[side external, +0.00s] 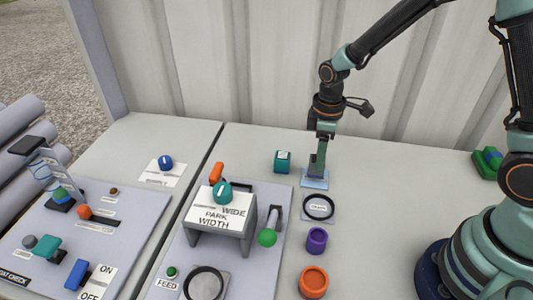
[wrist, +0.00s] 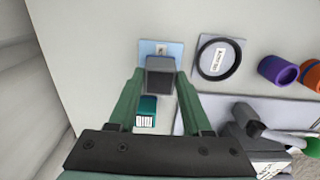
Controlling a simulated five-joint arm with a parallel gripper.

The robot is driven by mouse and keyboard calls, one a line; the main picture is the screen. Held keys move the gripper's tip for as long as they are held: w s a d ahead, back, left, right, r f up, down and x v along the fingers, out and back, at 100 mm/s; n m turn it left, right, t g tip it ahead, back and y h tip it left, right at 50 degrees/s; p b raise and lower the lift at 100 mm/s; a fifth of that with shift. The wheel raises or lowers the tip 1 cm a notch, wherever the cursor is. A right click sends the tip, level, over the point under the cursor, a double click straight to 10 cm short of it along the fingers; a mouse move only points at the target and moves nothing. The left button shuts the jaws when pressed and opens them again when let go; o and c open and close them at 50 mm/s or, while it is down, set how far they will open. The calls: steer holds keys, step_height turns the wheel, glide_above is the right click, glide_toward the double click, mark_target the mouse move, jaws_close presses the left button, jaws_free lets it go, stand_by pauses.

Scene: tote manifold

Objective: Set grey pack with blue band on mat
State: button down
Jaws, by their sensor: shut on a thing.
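My gripper (wrist: 160,82) points down and is shut on a grey pack (wrist: 160,68), whose dark grey top shows between the fingers in the wrist view. The pack (side external: 316,172) also shows in the side view, at or just above a light blue mat (side external: 314,184); I cannot tell whether it touches. In the wrist view the mat (wrist: 147,48) has a small white label and is partly hidden by the pack. The blue band cannot be made out.
A teal box (side external: 283,161) with a white label stands left of my gripper. A black ring on a plate (side external: 319,207), a purple cup (side external: 316,240) and an orange cup (side external: 313,281) are nearer the camera. A raised "PARK WIDTH" panel (side external: 219,213) stands left.

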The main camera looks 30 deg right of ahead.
steer(key=shift+f, duration=0.65)
steer(key=shift+f, duration=0.15)
steer(key=shift+c, duration=1.7)
jaws_free()
